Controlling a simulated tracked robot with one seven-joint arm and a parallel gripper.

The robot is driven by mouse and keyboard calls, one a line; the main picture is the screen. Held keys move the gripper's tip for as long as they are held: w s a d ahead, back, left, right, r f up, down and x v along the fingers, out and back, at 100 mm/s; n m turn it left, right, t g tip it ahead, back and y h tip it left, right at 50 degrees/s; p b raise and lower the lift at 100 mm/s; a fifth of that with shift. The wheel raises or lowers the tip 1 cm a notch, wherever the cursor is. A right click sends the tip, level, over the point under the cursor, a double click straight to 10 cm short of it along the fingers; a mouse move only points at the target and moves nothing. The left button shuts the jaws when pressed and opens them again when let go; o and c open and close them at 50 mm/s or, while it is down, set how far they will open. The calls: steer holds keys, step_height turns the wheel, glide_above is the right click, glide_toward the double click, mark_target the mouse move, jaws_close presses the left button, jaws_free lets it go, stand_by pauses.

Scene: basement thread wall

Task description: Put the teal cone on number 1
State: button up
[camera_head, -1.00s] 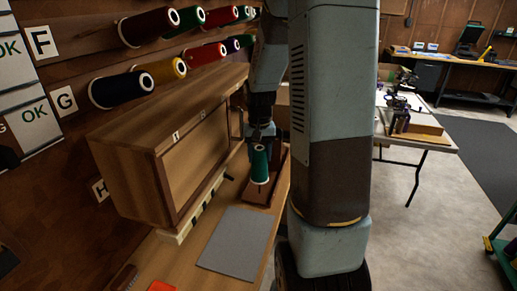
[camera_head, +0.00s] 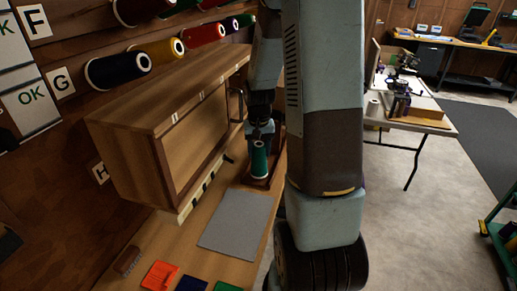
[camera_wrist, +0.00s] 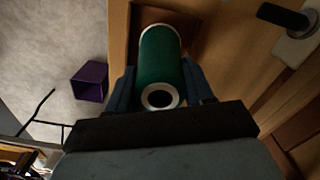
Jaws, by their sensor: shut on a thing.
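My gripper (camera_head: 260,132) is shut on a green-teal thread cone (camera_head: 259,160), held roughly upright with its pale end down in the head view. In the wrist view the cone (camera_wrist: 160,58) lies between both fingers, its white ring with a dark hole facing the camera. Behind it in the head view is a dark wooden board (camera_head: 272,172) on the bench, partly hidden by the cone and my arm. I cannot tell whether the cone touches the board. Thread cones (camera_head: 118,70) stick out of the wall on the left. No number 1 is clearly readable.
A grey mat (camera_head: 236,222) lies clear in front. A brush (camera_head: 128,260) and orange (camera_head: 160,275), blue and green pieces lie at the near edge.

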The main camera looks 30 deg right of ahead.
steer(key=shift+f, duration=0.25)
stand_by(0.7)
steer(key=o, duration=1.1)
steer(key=shift+c, duration=0.2)
step_height(320, 180, up, 14)
steer(key=shift+f, duration=0.15)
steer(key=shift+a, duration=0.1)
